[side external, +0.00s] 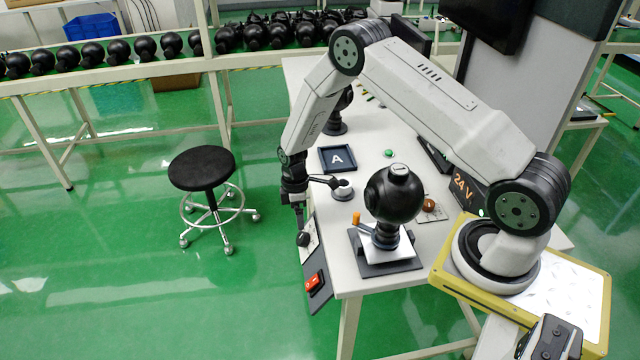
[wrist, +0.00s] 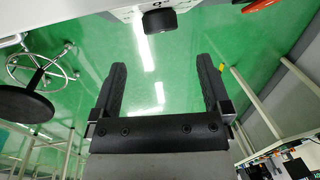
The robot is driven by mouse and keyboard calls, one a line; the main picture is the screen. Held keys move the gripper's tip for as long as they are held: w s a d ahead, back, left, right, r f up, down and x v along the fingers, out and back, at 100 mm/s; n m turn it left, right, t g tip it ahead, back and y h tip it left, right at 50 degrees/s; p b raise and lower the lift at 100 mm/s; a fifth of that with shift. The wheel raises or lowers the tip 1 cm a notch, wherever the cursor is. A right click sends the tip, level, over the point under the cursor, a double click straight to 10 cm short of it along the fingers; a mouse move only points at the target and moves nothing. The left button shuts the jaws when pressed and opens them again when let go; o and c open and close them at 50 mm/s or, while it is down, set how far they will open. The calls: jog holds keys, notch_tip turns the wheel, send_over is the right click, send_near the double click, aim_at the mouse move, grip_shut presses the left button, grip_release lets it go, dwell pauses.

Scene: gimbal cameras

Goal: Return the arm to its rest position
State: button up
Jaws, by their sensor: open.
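My grey arm rises from its yellow base and bends over the table (side external: 365,230). My gripper (side external: 299,220) hangs at the table's left edge in the side view. In the wrist view my gripper (wrist: 160,72) has its two black fingers wide apart, with nothing between them but green floor. A black knob-like part (side external: 303,240) sits just below the gripper by a white plate; it seems to show at the top of the wrist view (wrist: 159,20), ahead of the fingers. I cannot tell whether a finger touches it.
A black ball-shaped unit (side external: 393,195) stands on a plate with an orange-tipped lever. A red switch (side external: 314,281) sits at the table's left edge. A tray marked A (side external: 337,159) lies behind. A round stool (side external: 201,168) stands left on open floor.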

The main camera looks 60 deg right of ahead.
jog(key=shift+r, duration=0.45)
jog(key=s+a+r+m+t, duration=0.1)
jog(key=s+a+r+m, duration=0.15)
jog(key=r, duration=0.45)
jog(key=s+a+r+m+t, duration=0.1)
jog(key=s+r+m, duration=0.15)
jog(key=r, duration=0.45)
jog(key=s+a+r+m+t+h, duration=0.1)
jog(key=s+r+m, duration=0.3)
jog(key=s+r, duration=0.4)
jog(key=s+a+t, duration=0.1)
jog(key=s, duration=0.2)
jog(key=shift+s+a, duration=0.2)
jog(key=shift+s, duration=0.1)
